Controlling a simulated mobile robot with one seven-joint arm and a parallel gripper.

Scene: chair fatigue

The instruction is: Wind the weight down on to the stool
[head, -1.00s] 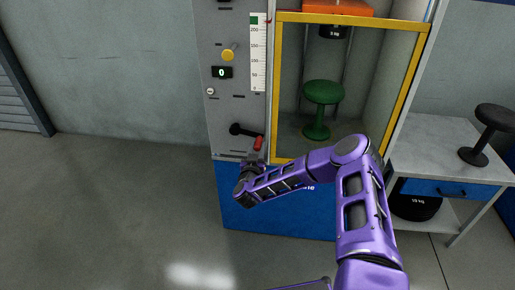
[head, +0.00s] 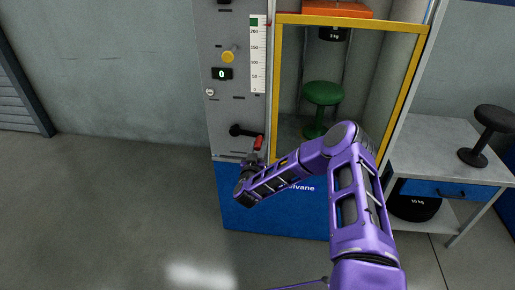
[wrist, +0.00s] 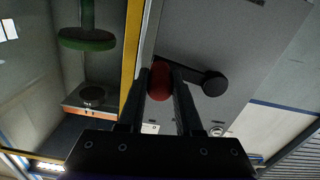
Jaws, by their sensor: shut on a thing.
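The crank has a black arm (head: 240,130) and a red handle (head: 258,142), low on the grey panel. My gripper (wrist: 160,86) is shut on the red handle, which shows between its fingers in the wrist view. The black weight (head: 333,34) hangs above the stool under an orange block (head: 338,9), with a clear gap between weight and seat. The counter (head: 221,73) reads 0.
A yellow frame (head: 273,90) edges the cabinet close beside the crank. A yellow knob (head: 228,57) and a scale (head: 258,55) are on the panel. A bench (head: 430,150) at right carries a black stool (head: 490,130). Floor at left is clear.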

